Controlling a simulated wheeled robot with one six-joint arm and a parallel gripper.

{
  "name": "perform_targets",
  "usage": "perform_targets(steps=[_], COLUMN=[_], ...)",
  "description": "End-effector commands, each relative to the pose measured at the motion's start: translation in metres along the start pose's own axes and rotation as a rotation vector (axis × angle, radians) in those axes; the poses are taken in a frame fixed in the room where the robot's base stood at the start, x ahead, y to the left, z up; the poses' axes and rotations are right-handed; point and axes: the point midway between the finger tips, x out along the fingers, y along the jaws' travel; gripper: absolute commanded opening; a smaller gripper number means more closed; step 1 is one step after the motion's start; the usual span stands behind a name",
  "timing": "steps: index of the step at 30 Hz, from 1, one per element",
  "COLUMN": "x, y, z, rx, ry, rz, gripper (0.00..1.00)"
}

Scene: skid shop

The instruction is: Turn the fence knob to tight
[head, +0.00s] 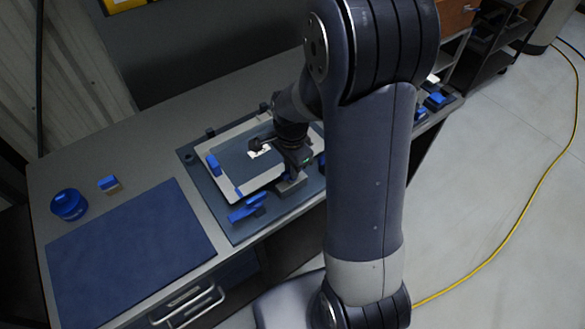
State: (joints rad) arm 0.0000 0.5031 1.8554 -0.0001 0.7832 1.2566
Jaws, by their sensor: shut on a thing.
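My gripper (297,160) is over the right part of a fixture on the bench, pointing down. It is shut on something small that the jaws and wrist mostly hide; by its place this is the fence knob. A grey block (290,186) shows just below the jaws. The fixture has a light frame (228,140) around a dark plate, with a blue piece (213,164) at its left side. I cannot read the knob's angle or any marking.
Blue clamp-like parts (247,208) lie at the fixture's front edge. A blue mat (130,255) covers the bench's left front. A blue round container (69,204) and a small blue-and-brown block (109,184) stand behind it. A yellow cable (540,185) crosses the floor.

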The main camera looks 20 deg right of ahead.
Motion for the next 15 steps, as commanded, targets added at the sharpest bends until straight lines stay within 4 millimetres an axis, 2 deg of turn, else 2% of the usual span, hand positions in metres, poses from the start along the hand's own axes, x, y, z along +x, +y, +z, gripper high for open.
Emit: perform_targets(steps=[7, 15], x=[0.0001, 0.0005], y=[-0.0001, 0.0012], z=[0.0000, 0.0001], rx=[0.037, 0.318], ry=[0.000, 0.000], rz=[0.000, 0.003], gripper=[0.00, 0.00])
